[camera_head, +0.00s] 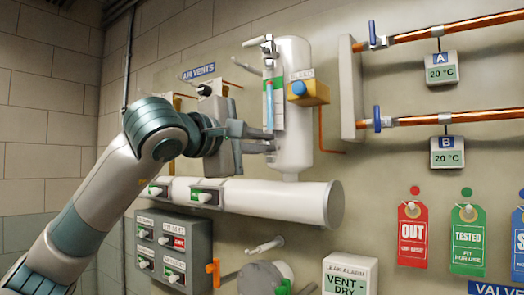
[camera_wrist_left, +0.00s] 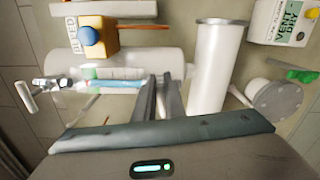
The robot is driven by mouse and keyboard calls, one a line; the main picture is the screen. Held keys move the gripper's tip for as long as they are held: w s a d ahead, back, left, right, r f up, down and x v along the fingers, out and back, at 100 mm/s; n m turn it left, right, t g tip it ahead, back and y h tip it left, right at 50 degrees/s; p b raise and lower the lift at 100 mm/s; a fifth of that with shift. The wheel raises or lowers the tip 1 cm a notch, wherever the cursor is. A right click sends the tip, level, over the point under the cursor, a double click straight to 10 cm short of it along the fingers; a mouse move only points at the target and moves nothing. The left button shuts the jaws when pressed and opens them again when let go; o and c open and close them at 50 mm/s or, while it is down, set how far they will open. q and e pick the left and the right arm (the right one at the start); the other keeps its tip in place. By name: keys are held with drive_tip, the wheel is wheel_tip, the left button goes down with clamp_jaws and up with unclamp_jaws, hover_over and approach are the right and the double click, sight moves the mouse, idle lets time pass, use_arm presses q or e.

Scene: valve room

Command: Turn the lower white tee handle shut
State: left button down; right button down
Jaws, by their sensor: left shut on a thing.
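My left gripper (camera_head: 269,141) reaches in from the left to the lower end of the sight glass (camera_head: 269,105) on the upright white tank (camera_head: 293,100). Its two fingers, also seen in the left wrist view (camera_wrist_left: 162,82), are closed on the lower white tee handle, which they and the gripper body mostly hide. How far the handle is turned cannot be told. The upper white tee handle (camera_head: 259,41) shows at the top of the glass, and in the left wrist view (camera_wrist_left: 48,85). My right gripper is out of view.
A yellow block with a blue knob (camera_head: 299,88) juts from the tank at right. A thick horizontal white pipe (camera_head: 270,199) runs below the gripper. A grey switch box (camera_head: 172,247) and a leak alarm box (camera_head: 350,274) are lower down.

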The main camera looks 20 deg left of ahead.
use_arm(q)
drive_tip(key=shift+f+m+b, duration=0.3)
drive_tip(key=shift+m+b, duration=0.1)
drive_tip(key=shift+m, duration=0.6)
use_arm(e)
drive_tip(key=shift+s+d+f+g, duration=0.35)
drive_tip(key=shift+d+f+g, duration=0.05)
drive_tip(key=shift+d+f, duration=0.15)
use_arm(q)
drive_tip(key=c, duration=1.8)
unclamp_jaws()
drive_tip(key=shift+c, duration=0.2)
drive_tip(key=shift+s, duration=0.15)
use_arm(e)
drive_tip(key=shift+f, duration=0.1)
